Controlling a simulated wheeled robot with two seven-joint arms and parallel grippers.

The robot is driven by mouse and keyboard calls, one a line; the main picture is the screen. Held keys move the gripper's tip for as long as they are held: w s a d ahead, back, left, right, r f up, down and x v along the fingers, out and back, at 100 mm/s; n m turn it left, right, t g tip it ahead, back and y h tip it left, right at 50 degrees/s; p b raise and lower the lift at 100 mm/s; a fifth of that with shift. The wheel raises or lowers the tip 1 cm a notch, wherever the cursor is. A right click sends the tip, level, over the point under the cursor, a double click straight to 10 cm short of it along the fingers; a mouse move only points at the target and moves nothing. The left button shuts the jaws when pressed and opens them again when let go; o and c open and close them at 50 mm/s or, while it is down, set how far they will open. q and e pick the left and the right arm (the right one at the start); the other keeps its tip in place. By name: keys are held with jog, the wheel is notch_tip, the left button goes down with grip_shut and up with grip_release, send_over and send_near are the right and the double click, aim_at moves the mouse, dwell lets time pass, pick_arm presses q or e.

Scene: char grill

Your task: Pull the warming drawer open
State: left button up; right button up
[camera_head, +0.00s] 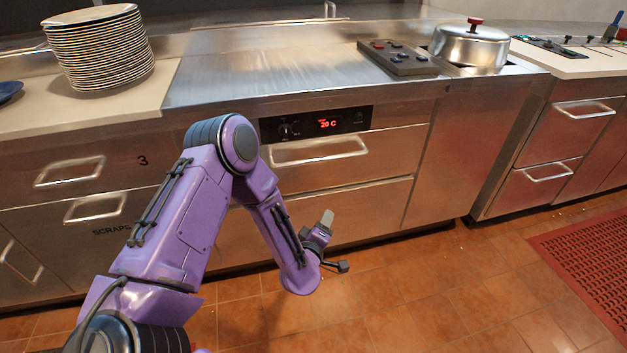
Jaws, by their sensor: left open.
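The steel warming drawer (345,172) sits below a black control panel (316,124) with a red "20 C" display. Its front looks flush with the cabinet, so it appears shut. A pale bar handle (318,151) runs across its upper part. My left arm is purple and reaches in front of the cabinet, hiding the drawer's left end. My left gripper (335,242) is open and empty, with its two fingers spread apart. It is lower in the picture than the drawer handle and apart from it, over the lower cabinet front and floor. My right gripper is out of view.
Another steel front (365,208) lies below the warming drawer. Drawers marked "3" (70,172) and "SCRAPS" (95,207) are at left. A plate stack (98,50), a button box (398,58) and a lidded pot (470,47) stand above. A red mat (590,262) lies on the tiled floor.

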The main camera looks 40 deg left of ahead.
aim_at(322, 160)
pick_arm(q)
jog(key=w+a+r+n+t+y, duration=0.1)
jog(key=w+a+r+n, duration=0.1)
jog(key=w, duration=0.3)
jog(key=w+a+r+n+t+y+b, duration=0.1)
jog(key=w+a+r+n, duration=0.1)
jog(key=w+a, duration=0.3)
jog(key=w+a+r+n+y+b, duration=0.1)
jog(key=w+a+r+y, duration=0.1)
jog(key=w+a+r, duration=0.1)
jog(key=shift+w+a+r+n+t, duration=0.15)
jog(key=shift+w+r+n+t, duration=0.05)
jog(key=shift+w+r, duration=0.2)
jog(key=shift+w+a+r+n+t, duration=0.2)
jog(key=shift+w+r, duration=0.1)
jog(key=shift+w, duration=0.2)
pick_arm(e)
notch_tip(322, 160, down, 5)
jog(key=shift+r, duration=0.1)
pick_arm(q)
jog(key=shift+d, duration=0.1)
grip_shut()
